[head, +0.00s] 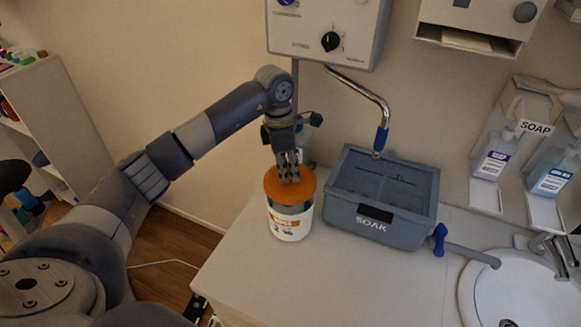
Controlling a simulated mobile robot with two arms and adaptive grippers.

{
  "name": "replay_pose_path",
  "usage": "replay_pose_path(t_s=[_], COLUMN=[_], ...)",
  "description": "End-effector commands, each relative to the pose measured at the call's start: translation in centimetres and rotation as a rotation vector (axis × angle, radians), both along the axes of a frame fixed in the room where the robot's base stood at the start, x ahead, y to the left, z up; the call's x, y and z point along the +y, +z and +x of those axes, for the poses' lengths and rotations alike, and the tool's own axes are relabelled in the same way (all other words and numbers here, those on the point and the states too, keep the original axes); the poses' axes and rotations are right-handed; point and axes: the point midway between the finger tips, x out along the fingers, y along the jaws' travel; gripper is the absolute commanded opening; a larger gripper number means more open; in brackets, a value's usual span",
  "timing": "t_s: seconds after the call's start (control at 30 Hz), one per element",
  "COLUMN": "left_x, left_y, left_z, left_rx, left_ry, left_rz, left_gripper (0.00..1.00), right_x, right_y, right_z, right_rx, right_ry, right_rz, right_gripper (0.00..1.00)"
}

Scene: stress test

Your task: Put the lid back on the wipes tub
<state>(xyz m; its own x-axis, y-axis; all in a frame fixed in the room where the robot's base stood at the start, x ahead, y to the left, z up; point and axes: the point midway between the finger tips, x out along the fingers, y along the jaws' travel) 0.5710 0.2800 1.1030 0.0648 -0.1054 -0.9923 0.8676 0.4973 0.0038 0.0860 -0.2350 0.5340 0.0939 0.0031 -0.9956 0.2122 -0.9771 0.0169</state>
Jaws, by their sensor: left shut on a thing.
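The wipes tub (290,224) stands upright on the counter, white with an orange label, left of the grey-blue basin. The orange lid (275,185) is over the top of the tub. My right gripper is not in view.
A grey-blue SOAK basin (423,229) stands just right of the tub, under a blue-tipped spout (381,138). Soap bottles (494,158) and a sink (516,290) are at the right. The front counter (330,285) is clear.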

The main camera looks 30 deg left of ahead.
Motion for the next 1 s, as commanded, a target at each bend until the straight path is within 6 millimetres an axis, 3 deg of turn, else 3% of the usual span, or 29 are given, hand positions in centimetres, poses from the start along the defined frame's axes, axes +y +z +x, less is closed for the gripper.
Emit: replay_pose_path(t_s=[0.03,0.17,0.27,0.57,1.0], left_x=[0.0,0.0,0.0,0.0,0.0], left_y=[-0.6,-1.8,-2.8,-5.4,-5.6], left_z=[0.0,0.0,0.0,0.0,0.0], left_rx=[0.001,0.001,0.000,0.000,-0.001], left_ry=[0.000,0.000,0.000,-0.001,-0.001], left_rz=[0.000,0.000,-0.001,0.000,0.001], left_gripper=[0.00,0.00,0.00,0.00,0.00], right_x=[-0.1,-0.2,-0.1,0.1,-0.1], right_y=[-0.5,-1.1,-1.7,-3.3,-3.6], right_z=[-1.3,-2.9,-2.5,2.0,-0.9], right_rx=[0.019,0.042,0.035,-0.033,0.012], right_ry=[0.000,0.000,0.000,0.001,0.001], right_rz=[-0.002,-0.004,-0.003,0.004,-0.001], right_gripper=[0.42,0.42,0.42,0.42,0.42])
